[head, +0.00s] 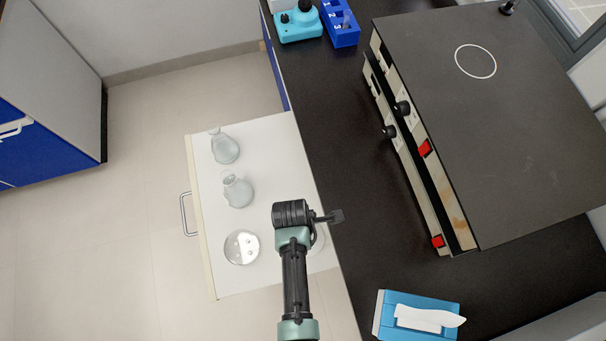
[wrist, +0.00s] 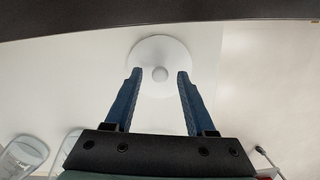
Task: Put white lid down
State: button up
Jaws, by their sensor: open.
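The white lid (wrist: 160,50) is round with a small knob (wrist: 160,74) at its centre. In the wrist view it rests on the white surface of the pulled-out drawer (head: 270,150). My gripper (wrist: 160,76) is open, and its two blue fingers stand either side of the knob with a gap to each. In the head view my gripper (head: 330,217) is over the drawer's right edge by the counter. There only a pale edge of the lid (head: 319,241) shows beside my arm; the rest is hidden.
Two glass flasks (head: 224,149) (head: 237,190) and a round glass vessel (head: 241,247) stand on the drawer left of my gripper. The dark counter (head: 350,150) runs along its right, carrying a large hotplate-like device (head: 490,120) and a tissue box (head: 385,315).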

notch_tip(320, 180, up, 11)
jog(key=a, duration=0.1)
jog(key=w+a+r+m+t+y, duration=0.25)
jog(key=w+r+m+t, duration=0.45)
jog(key=w+r, duration=1.05)
jog(key=w+r+m+t, duration=0.1)
jog(key=w+r+t, duration=0.2)
jog(key=r, duration=0.5)
jog(key=w+r+m+t, duration=0.2)
jog(key=w+r+t, duration=0.1)
jog(key=r, duration=0.6)
jog(key=s+d+r+m+t, duration=0.1)
jog(key=s+r+m+t, duration=0.2)
jog(key=r, duration=0.9)
jog(key=d+r+m+t, duration=0.1)
jog(key=r+m+t, duration=0.3)
jog(key=r, duration=0.8)
jog(key=s+d+r+m+t+h, duration=0.1)
jog(key=s+r+m+t, duration=0.1)
jog(key=s+r+t, duration=0.5)
jog(key=s+r, duration=0.4)
jog(key=r, duration=0.4)
jog(key=shift+d+m+p, duration=0.35)
jog(key=shift+d+m, duration=0.05)
